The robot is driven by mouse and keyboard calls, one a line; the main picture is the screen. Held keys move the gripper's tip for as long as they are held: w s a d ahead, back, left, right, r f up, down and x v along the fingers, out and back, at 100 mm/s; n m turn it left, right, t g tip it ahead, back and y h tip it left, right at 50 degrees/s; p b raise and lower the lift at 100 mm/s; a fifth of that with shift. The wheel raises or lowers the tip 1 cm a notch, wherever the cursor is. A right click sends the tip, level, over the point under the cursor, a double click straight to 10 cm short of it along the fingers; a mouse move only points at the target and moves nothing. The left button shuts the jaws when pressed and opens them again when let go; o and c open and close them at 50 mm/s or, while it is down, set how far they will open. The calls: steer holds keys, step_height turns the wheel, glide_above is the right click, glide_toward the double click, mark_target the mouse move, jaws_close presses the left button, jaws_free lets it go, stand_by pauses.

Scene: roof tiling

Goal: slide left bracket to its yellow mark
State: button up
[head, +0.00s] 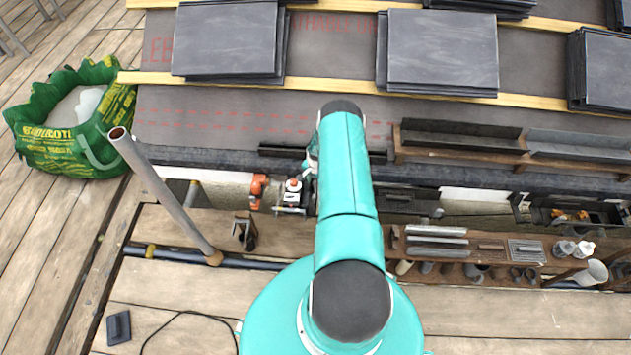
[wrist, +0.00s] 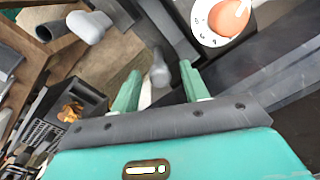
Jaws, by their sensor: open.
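In the head view a yellow mark (head: 150,250) rings a dark pipe (head: 190,257) at the lower left. A small dark bracket-like piece (head: 243,232) stands right of the mark, just above the pipe's line; I cannot tell for sure that it is the left bracket. My gripper (wrist: 158,88) is open in the wrist view, its two green fingers apart. A grey rounded piece (wrist: 158,72) shows between and beyond the fingertips; I cannot tell whether they touch it. In the head view my arm hides the fingers.
A leaning grey tube (head: 165,195) stands near the yellow mark. A green bag (head: 75,120) lies left. Slate stacks (head: 228,40) rest on the roof battens. A tool shelf (head: 480,262) is at right. In the wrist view, a white dial with orange knob (wrist: 222,20) is near the right finger.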

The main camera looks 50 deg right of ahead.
jaws_close()
steer(key=shift+w+a, duration=1.3)
steer(key=shift+w, duration=0.3)
jaws_free()
steer(key=shift+r, duration=0.15)
step_height(320, 180, up, 14)
steer(key=shift+s+f, duration=0.2)
steer(key=shift+s, duration=0.15)
steer(key=shift+d, duration=0.1)
